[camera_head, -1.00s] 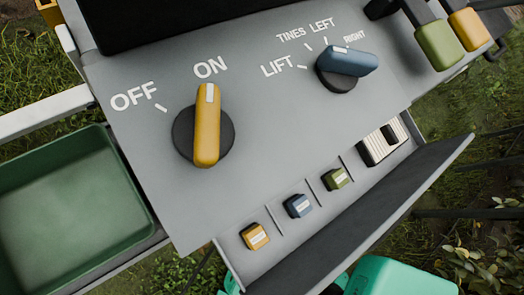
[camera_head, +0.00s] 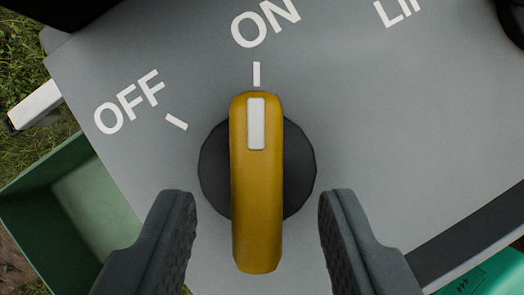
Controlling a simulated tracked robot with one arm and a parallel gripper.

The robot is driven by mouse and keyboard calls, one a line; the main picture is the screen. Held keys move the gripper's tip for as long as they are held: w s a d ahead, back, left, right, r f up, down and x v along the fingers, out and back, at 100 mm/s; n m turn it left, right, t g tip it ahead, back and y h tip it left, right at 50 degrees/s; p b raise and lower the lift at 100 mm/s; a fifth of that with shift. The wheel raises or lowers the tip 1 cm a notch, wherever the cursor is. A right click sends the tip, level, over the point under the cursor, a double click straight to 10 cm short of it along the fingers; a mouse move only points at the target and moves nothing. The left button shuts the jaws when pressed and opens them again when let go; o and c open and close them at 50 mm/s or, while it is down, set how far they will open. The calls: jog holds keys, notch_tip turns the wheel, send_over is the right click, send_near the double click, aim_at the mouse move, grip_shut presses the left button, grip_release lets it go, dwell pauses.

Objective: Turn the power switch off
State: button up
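The power switch (camera_head: 256,190) is a yellow rotary handle on a round black base, set on a grey panel (camera_head: 400,130). The white mark on its upper end lines up with the tick under the "ON" label (camera_head: 265,22). The "OFF" label (camera_head: 129,102) and its tick lie to the upper left of the knob. My gripper (camera_head: 257,215) is open. Its two dark fingers stand on either side of the handle's lower part, with a clear gap on both sides in the picture. The depth between fingertips and handle is hard to judge.
A green tray (camera_head: 70,200) lies beyond the panel's left edge, near a white bar (camera_head: 35,105). A dark strip (camera_head: 470,240) runs along the lower right edge, with a teal part (camera_head: 485,275) below. A dark knob is partly cut off at the upper right.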

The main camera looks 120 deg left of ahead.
jog(key=shift+x, duration=0.95)
jog(key=shift+r, duration=0.1)
grip_shut()
